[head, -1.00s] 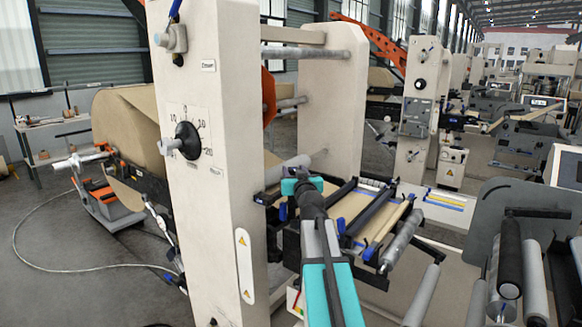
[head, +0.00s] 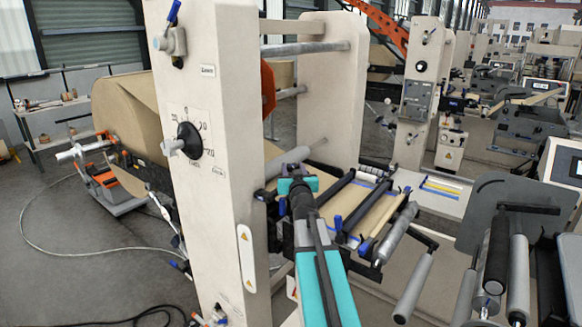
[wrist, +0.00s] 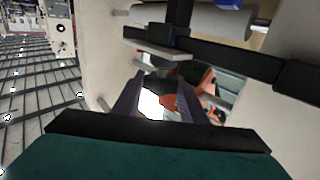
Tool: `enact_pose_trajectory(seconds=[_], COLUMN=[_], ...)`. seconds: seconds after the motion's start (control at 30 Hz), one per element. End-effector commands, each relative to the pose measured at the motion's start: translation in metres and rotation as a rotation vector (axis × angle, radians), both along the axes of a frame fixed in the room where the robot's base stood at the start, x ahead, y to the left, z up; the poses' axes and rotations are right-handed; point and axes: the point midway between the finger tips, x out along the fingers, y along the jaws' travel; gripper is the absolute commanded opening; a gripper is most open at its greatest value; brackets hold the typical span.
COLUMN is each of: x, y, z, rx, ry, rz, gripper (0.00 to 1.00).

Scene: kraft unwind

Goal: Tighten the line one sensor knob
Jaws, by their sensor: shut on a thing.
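My gripper shows in the wrist view (wrist: 160,78), its two dark fingers pointing toward a grey bracket (wrist: 160,51) with a blue part (wrist: 153,33) beside it. The fingertips are closed in on something small, which I cannot make out clearly. In the head view my teal and black arm reaches to the cream frame, and its end hides the fingertips and the sensor knob. The blue-edged web guide unit (head: 358,212) with its rollers lies just right of my arm's end.
The cream upright (head: 205,165) with a black dial knob (head: 189,139) stands close left of my arm. A grey panel with rollers (head: 490,225) is at right. A kraft roll (head: 130,115) is behind the upright. A cable lies on the floor at left.

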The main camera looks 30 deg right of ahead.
Motion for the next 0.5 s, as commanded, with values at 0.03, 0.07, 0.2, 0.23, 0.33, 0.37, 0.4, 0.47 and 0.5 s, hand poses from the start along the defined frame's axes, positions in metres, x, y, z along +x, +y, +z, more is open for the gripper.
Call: enact_pose_trajectory(seconds=[0.03,0.07,0.2,0.23,0.33,0.37,0.4,0.47,0.5], x=[-0.0013,-0.0013,-0.001,-0.001,-0.0008,-0.0007,-0.0007,-0.0006,-0.0006], y=[-0.0004,-0.0002,0.0002,0.0003,0.0004,0.0005,0.0005,0.0005,0.0006], z=[0.0031,0.0031,0.0033,0.0034,0.0039,0.004,0.0042,0.0045,0.0047], rx=[-0.004,-0.004,-0.004,-0.004,-0.004,-0.004,-0.005,-0.005,-0.005], ry=[-0.005,-0.005,-0.007,-0.007,-0.008,-0.008,-0.009,-0.009,-0.009], rz=[-0.003,-0.003,-0.003,-0.003,-0.003,-0.003,-0.003,-0.003,-0.003], gripper=[0.16,0.16,0.16,0.16,0.16,0.16,0.16,0.4,0.47])
